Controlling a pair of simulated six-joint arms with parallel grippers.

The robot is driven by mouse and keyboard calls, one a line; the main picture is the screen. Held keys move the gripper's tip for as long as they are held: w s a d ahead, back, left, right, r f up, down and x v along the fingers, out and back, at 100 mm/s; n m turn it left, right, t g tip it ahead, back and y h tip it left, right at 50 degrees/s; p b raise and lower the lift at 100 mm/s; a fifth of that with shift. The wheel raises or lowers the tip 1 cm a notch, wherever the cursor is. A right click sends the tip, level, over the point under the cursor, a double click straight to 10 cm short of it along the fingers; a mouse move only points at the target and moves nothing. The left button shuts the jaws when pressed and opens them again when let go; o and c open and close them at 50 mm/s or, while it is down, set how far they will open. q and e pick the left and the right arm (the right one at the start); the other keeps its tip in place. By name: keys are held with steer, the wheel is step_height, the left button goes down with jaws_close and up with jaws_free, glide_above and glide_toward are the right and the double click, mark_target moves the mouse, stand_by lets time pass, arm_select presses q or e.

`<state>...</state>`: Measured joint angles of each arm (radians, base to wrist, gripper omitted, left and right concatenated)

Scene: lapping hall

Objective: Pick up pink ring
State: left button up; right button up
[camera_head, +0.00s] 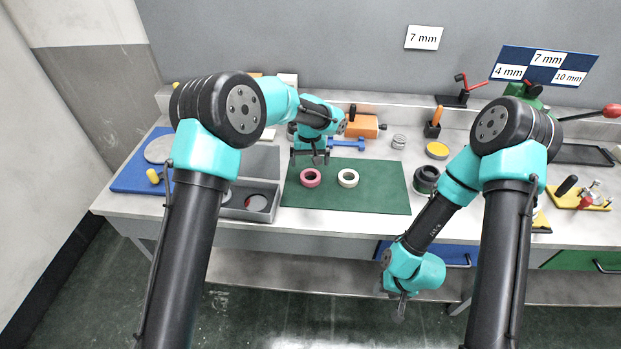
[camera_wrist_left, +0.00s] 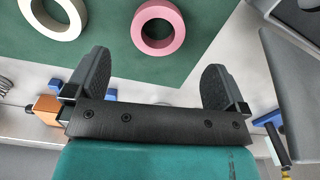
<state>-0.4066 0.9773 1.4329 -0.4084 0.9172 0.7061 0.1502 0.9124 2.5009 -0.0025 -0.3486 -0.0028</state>
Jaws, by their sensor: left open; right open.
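The pink ring (camera_head: 310,178) lies flat on the green mat (camera_head: 342,199), left of a similar white ring (camera_head: 347,178). In the left wrist view the pink ring (camera_wrist_left: 158,27) shows near the top, ahead of the fingers, with the white ring (camera_wrist_left: 53,18) to its left. My left gripper (camera_head: 310,157) is open and empty, above the back edge of the mat just behind the pink ring; both its fingers show in the left wrist view (camera_wrist_left: 153,82). My right gripper (camera_head: 401,305) hangs low in front of the table, far from the rings; its fingers are small in view.
A grey tray (camera_head: 250,213) with parts in it stands left of the mat, by a blue board (camera_head: 133,180). A dark round piece (camera_head: 426,178) stands at the mat's right edge. An orange block (camera_head: 363,126) and a blue dumbbell-shaped part (camera_head: 346,144) lie behind. The mat's front is clear.

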mark_target(311, 179)
arm_select(q)
steer(key=shift+f, duration=1.15)
steer(key=shift+f, duration=0.1)
steer(key=f, duration=0.5)
steer(key=shift+w, duration=0.3)
steer(key=shift+d, duration=0.1)
steer(key=shift+c, duration=0.5)
steer(key=c, duration=0.9)
